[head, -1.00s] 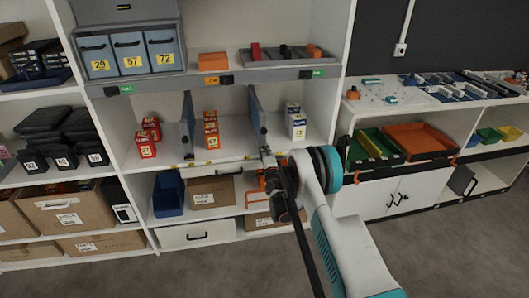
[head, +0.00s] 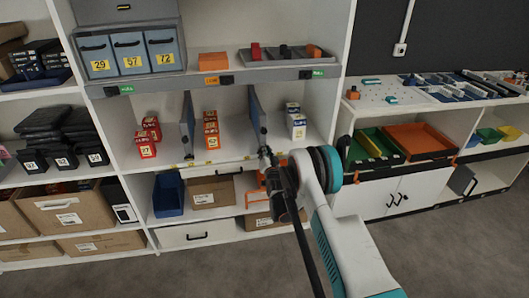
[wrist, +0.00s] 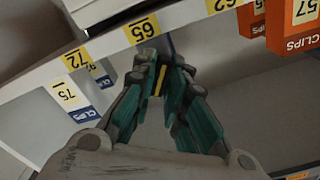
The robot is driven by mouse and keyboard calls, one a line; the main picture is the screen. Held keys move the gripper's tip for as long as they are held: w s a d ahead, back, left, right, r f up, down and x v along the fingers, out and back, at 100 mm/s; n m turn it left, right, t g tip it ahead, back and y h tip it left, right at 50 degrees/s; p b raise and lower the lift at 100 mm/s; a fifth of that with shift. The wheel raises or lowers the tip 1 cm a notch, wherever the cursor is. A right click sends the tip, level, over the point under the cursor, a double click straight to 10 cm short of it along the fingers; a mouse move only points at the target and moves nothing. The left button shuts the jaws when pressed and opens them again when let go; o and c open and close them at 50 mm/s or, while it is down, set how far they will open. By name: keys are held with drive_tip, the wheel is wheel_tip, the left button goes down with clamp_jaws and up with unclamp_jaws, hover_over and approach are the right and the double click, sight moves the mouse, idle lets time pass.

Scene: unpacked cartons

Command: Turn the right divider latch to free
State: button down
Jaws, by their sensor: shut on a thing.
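The right divider (head: 258,122) is a grey-blue upright panel in the middle shelf bay, between the orange cartons and the white-blue cartons. Its latch (head: 264,150) is a small dark part at the lower front edge, mostly covered by my gripper (head: 271,160). In the wrist view my gripper (wrist: 163,75) has its teal-sided fingers close together at the shelf lip, next to the 65 label. It is shut on the latch; a thin yellow strip (wrist: 159,82) shows between the fingers. The latch's exact angle is hidden.
The left divider (head: 187,124) stands between the red cartons (head: 147,140) and orange cartons (head: 211,131). White-blue cartons (head: 297,122) stand right of the right divider. Below are a blue bin (head: 168,194) and a brown carton (head: 211,190). The floor at right is clear.

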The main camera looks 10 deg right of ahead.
drive_tip(key=n, duration=0.6)
drive_tip(key=shift+f+n, duration=0.1)
drive_tip(key=shift+n, duration=0.3)
idle(0.4)
drive_tip(key=c, duration=1.6)
unclamp_jaws()
drive_tip(key=s, duration=0.7)
drive_tip(key=shift+s, duration=0.3)
